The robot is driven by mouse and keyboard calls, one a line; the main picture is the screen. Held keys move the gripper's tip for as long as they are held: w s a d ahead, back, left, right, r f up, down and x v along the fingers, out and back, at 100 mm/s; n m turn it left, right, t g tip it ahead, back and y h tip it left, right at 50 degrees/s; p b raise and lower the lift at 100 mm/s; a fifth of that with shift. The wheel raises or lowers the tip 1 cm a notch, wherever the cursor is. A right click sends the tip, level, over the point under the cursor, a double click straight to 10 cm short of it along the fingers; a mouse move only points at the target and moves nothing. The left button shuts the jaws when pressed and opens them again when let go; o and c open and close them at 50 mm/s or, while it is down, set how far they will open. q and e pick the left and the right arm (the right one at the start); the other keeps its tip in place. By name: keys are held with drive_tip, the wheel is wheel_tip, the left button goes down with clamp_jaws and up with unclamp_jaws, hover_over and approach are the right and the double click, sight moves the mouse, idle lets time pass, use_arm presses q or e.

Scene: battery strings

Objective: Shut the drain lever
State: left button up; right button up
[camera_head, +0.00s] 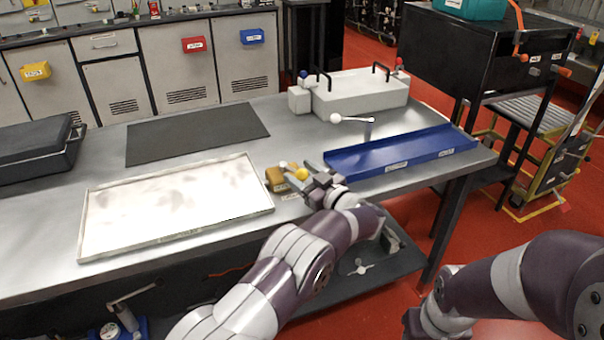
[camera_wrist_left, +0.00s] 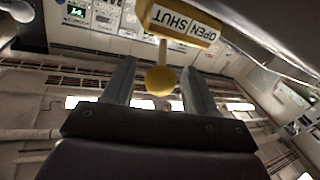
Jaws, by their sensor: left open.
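A yellow lever with a ball knob (camera_head: 302,174) stands at the front edge of the bench, beside a small ochre block (camera_head: 276,179). In the left wrist view, the yellow knob (camera_wrist_left: 160,81) hangs on a thin stem from a yellow housing (camera_wrist_left: 178,24) whose label reads OPEN and SHUT, upside down. My left gripper (camera_head: 301,178) is open at the lever. Its two fingers (camera_wrist_left: 158,86) stand on either side of the knob, with gaps visible. My right arm's end (camera_head: 428,322) shows low at the right; its fingers cannot be made out.
A white-surfaced tray (camera_head: 84,225) lies left of the lever, and a blue tray (camera_head: 400,150) lies right. Behind stand a white-knobbed rod (camera_head: 336,118) and a pale box with black handles (camera_head: 360,93). A dark mat (camera_head: 195,134) lies at the back.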

use_arm(q)
drive_tip(key=v, duration=1.2)
drive_tip(key=shift+d+p, duration=0.15)
drive_tip(key=shift+p, duration=0.15)
drive_tip(key=shift+s, duration=0.1)
